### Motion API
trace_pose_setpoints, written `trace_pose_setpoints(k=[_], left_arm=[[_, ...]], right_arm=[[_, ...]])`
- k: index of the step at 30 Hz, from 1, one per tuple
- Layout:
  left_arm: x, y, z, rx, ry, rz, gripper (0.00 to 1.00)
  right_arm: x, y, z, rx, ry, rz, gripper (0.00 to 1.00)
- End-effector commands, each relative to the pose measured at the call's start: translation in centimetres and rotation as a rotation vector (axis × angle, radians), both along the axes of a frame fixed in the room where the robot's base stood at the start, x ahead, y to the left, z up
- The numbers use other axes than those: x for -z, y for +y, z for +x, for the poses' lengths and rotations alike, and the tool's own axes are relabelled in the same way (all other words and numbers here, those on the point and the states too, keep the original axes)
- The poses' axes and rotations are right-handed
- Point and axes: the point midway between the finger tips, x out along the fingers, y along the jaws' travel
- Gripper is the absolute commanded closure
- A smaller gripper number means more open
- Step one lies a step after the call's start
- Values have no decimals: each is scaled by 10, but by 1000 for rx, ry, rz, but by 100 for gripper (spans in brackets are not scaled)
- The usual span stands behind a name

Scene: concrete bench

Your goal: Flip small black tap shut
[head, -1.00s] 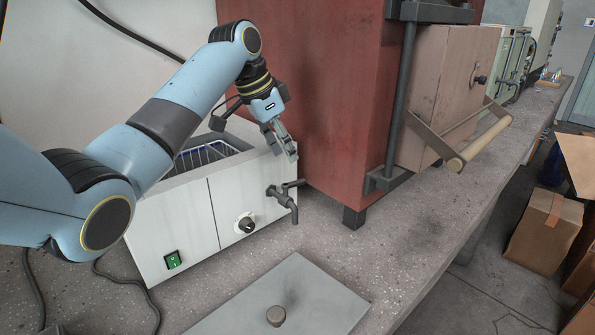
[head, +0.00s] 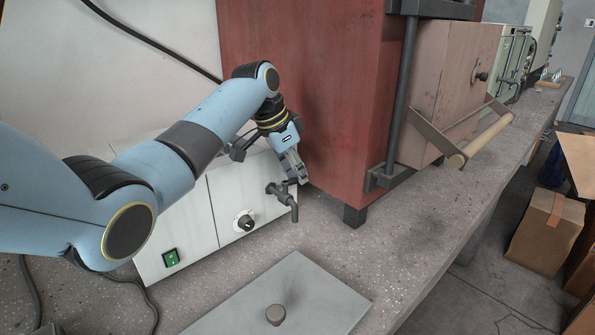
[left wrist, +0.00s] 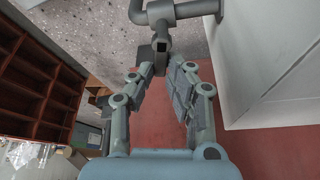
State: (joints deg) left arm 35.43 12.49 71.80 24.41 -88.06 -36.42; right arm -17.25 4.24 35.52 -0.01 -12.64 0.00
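The small black tap (head: 284,197) sticks out from the front right of a white water bath (head: 205,220). Its spout hangs down over the bench. My left gripper (head: 294,173) is just above the tap in the head view. In the left wrist view the tap (left wrist: 161,22) shows at the top, just beyond the fingertips of my left gripper (left wrist: 157,72). I cannot tell whether a fingertip touches the tap's handle. My right gripper is in neither view.
A red furnace (head: 310,90) stands close to the right of the tap, on a dark foot (head: 354,217). A grey lid with a knob (head: 275,315) lies on the bench in front. The bench (head: 430,225) is clear to the right.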

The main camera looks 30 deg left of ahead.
Motion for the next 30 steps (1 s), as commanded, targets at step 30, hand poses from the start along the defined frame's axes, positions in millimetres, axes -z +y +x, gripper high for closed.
trace_pose_setpoints(k=[30], left_arm=[[-1, 7, 4, -277, -2, -1, 100]], right_arm=[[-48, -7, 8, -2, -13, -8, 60]])
